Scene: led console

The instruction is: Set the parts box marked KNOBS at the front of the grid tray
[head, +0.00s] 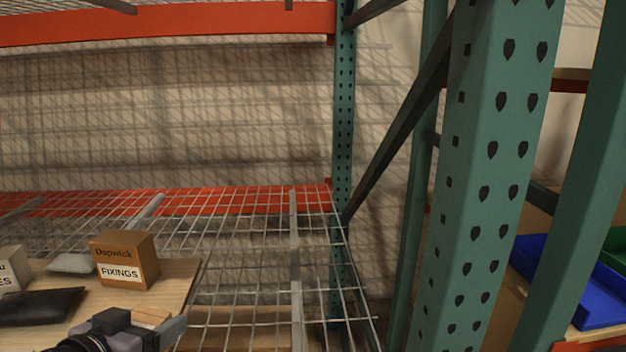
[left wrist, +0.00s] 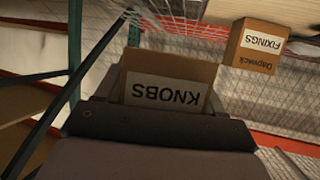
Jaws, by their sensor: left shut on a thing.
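My left gripper (head: 148,324) is at the bottom left of the head view, above the wooden board. It is shut on the parts box marked KNOBS (left wrist: 165,95), a brown box with a white label. In the left wrist view the box fills the middle and its label reads upside down. In the head view only a small tan patch of it (head: 152,316) shows between the fingers. I cannot make out a separate grid tray. My right gripper is not in view.
A brown FIXINGS box (head: 125,260) stands on the wooden board (head: 178,284), with a grey packet (head: 72,263) and a black pouch (head: 38,306) beside it. Wire decking (head: 240,260) right of the board is bare. A green rack upright (head: 490,180) stands at the right, blue bins (head: 570,285) beyond.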

